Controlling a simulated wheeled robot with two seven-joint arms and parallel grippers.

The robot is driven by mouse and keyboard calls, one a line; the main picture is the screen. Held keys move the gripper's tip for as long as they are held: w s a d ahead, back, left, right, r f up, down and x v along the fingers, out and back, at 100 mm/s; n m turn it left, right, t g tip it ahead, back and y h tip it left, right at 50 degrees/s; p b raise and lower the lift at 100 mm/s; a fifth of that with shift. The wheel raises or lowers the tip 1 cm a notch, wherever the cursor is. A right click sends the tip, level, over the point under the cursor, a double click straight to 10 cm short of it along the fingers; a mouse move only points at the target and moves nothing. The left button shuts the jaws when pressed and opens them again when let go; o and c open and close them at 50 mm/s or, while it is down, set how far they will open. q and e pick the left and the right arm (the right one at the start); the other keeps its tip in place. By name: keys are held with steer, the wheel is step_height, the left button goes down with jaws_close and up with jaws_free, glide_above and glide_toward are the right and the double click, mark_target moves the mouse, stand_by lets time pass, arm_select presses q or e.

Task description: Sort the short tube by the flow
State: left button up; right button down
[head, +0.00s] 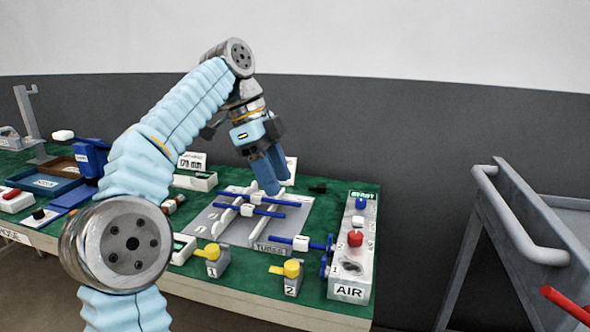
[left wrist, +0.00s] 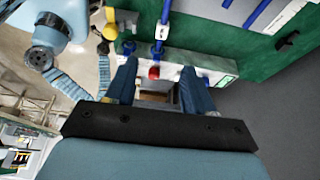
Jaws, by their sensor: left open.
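Blue tubes with white middle pieces lie in the head view: one (head: 262,200) and another (head: 233,208) rest across the grey rack marked TUBES (head: 270,249). A further blue tube with a white middle (head: 301,243) lies level in front of the AIR box (head: 349,274), its right end at the box's blue fitting; I cannot tell if it is joined. My left gripper (head: 274,184) points down over the back of the rack, open. In the left wrist view nothing is between its fingers (left wrist: 157,88); the box's red knob (left wrist: 154,72) shows beyond them. My right gripper is not seen.
Yellow-topped valves marked 1 (head: 212,261) and 2 (head: 291,279) stand at the front of the green bench. A blue tray (head: 48,186) and a brown tray (head: 70,166) lie at the left. A grey cart (head: 520,215) stands right of the bench.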

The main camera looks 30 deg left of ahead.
mark_target(292, 240)
arm_select(q)
steer(key=b+x, duration=0.4)
steer(key=x, duration=0.9)
steer(key=shift+w+d+f, duration=0.2)
steer(key=shift+f, duration=0.1)
jaws_close()
steer(key=shift+a, duration=0.15)
steer(key=shift+s+a, duration=0.2)
steer(key=shift+a, duration=0.4)
steer(key=shift+s+a, duration=0.15)
steer(key=shift+a, duration=0.5)
steer(key=shift+r, duration=0.1)
